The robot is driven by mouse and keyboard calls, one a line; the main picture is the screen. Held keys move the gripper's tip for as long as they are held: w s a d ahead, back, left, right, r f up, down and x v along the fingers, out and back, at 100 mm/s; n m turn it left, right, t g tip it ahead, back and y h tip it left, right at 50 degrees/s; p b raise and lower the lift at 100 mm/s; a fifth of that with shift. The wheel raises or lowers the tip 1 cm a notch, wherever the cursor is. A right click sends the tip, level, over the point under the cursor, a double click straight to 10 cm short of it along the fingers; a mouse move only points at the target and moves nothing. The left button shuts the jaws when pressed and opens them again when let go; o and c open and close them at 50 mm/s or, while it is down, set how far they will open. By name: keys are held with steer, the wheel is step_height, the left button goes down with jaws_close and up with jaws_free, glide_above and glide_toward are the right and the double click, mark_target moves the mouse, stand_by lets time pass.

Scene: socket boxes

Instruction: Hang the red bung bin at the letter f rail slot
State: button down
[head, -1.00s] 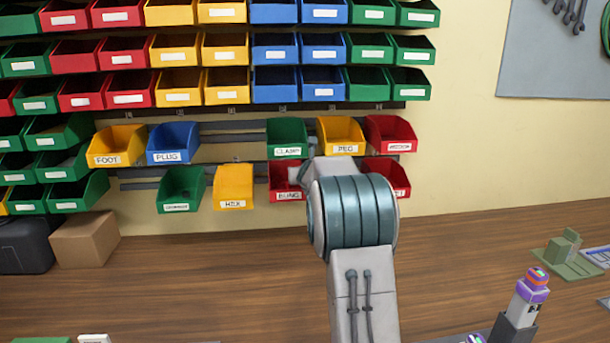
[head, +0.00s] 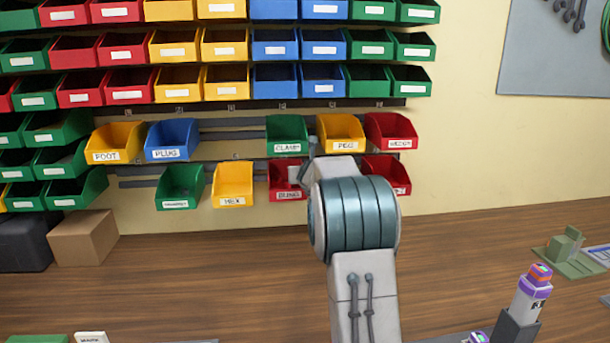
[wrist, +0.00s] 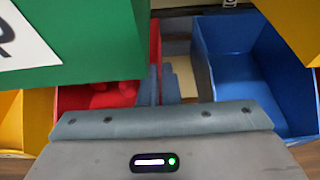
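The red bung bin (head: 286,194), labelled BUNG, is on the lower row of the wall rails, partly hidden by my arm. In the wrist view a red bin (wrist: 98,97) with red pieces in it lies just left of my gripper (wrist: 165,72). My gripper's two fingers are close together at the red bin's wall, which shows as a thin red strip between them; they look shut on that wall. Letters on the rail slots are too small to read.
The green CLAMP bin (head: 286,132) hangs above the bung bin; a green bin fills the upper left of the wrist view. A blue bin (wrist: 262,75) is at the right there. Yellow HEX (head: 233,184) and red bins (head: 391,131) hang nearby. Bare rail (head: 232,135) shows between PLUG and CLAMP.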

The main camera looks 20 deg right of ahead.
steer(key=shift+f+b, duration=0.25)
steer(key=shift+b, duration=0.85)
steer(key=shift+r, duration=0.1)
steer(key=c, duration=1.6)
jaws_free()
steer(key=shift+o, duration=0.2)
steer(key=shift+s, duration=0.1)
steer(key=b+v, duration=0.1)
steer(key=v, duration=1.2)
steer(key=shift+s+a+f, duration=0.2)
steer(key=shift+s, duration=0.25)
